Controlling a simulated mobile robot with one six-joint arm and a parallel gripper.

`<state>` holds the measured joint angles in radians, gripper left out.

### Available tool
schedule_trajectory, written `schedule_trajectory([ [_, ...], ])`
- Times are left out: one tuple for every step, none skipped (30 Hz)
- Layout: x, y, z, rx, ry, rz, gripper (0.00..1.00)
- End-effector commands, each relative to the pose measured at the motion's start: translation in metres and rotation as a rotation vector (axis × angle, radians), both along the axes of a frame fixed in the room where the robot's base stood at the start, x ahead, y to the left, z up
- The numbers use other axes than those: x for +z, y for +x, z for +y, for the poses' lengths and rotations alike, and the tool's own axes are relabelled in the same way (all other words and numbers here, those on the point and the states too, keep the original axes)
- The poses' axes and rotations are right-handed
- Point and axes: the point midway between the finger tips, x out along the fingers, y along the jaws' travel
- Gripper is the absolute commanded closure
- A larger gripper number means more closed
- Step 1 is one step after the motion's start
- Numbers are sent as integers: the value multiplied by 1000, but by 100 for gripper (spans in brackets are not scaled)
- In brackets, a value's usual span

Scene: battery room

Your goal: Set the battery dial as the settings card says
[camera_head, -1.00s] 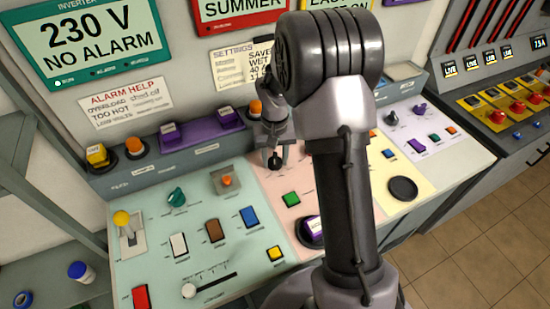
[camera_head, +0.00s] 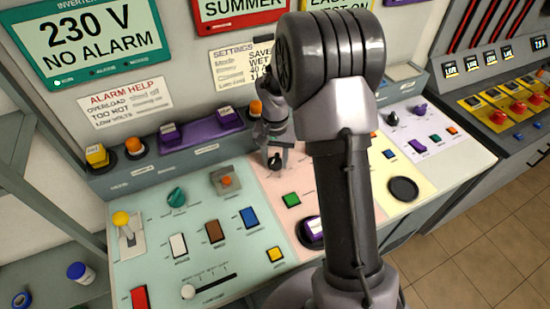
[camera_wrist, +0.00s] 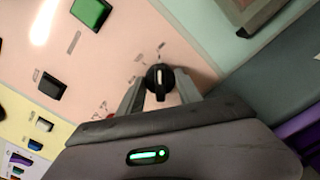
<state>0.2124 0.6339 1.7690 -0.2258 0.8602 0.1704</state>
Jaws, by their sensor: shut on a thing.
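The black round dial (camera_wrist: 160,75) sits on the pink panel, with a pale pointer line and small printed marks around it. My gripper (camera_wrist: 158,94) has one finger on each side of it and is shut on it. In the head view my gripper (camera_head: 277,153) reaches down over the same dial (camera_head: 274,163). The settings card (camera_head: 226,70) hangs on the wall behind; "SAVE" and "WET" can be read, a "40" shows below, and my arm hides its right part. The dial's exact setting is too small to read.
A green button (camera_head: 291,199) and a purple-white control (camera_head: 312,230) lie near the dial on the pink panel. A green panel (camera_head: 150,262) with switches and a slider is at left. A raised ledge (camera_head: 150,178) with buttons stands behind.

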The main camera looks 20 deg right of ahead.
Motion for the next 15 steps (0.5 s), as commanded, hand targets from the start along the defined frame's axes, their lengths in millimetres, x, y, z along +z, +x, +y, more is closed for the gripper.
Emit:
schedule_trajectory([
  [1,0,0,-1,0,-1,99],
  [1,1,0,-1,0,-1,99],
  [1,1,0,-1,0,-1,99],
  [1,1,0,-1,0,-1,99],
  [1,0,0,-1,0,-1,53],
  [1,0,0,-1,0,-1,45],
  [1,0,0,-1,0,-1,39],
  [0,0,0,-1,0,-1,37],
  [0,0,0,-1,0,-1,37],
  [0,0,0,0,0,-1,37],
  [0,0,0,0,0,-1,37],
  [0,0,0,0,0,-1,37],
  [0,0,0,0,0,0,37],
  [0,0,0,0,0,0,37],
  [0,0,0,0,0,0,37],
])
